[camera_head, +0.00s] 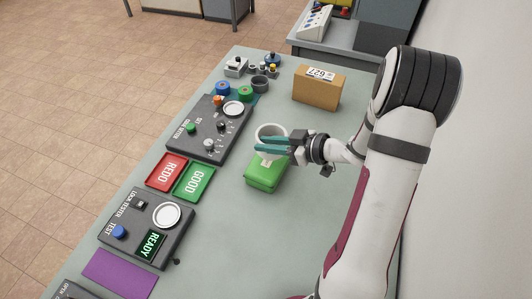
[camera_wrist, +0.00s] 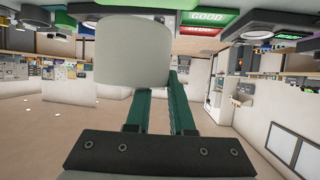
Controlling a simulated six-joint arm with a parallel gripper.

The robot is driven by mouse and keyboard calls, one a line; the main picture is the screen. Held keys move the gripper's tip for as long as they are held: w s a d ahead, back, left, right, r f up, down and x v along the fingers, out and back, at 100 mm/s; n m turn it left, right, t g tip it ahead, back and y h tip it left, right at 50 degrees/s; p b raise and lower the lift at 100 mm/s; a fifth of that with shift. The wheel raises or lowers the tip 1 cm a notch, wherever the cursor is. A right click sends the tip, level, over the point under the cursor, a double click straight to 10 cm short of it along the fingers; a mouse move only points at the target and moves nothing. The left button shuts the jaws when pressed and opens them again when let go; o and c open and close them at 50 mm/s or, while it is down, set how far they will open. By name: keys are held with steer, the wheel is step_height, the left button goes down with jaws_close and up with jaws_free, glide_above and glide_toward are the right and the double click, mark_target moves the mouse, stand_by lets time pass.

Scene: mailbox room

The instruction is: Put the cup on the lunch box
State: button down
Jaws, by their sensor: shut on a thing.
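The white cup (camera_head: 270,131) is upright in my gripper (camera_head: 260,144), whose teal fingers are shut on its side wall. The cup is over the far part of the green lunch box (camera_head: 263,178), which lies on the grey-green table. Fingers hide the middle of the cup, and its lower end shows just below them against the box. I cannot tell whether the cup touches the lid. In the wrist view, the cup (camera_wrist: 132,52) fills the upper middle, by the tips of my fingers.
Left of the box lie a green GOOD tray (camera_head: 194,182) and a red REDO tray (camera_head: 167,172). Dark control panels (camera_head: 148,228) stand along the left edge. A cardboard parcel (camera_head: 318,89) stands farther back. The table's near right is clear.

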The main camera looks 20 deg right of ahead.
mark_target(266, 156)
steer(key=f, duration=0.4)
steer(key=shift+w+a+f, duration=0.2)
steer(key=shift+f, duration=0.1)
steer(key=c, duration=0.8)
jaws_free()
steer(key=shift+o, duration=0.2)
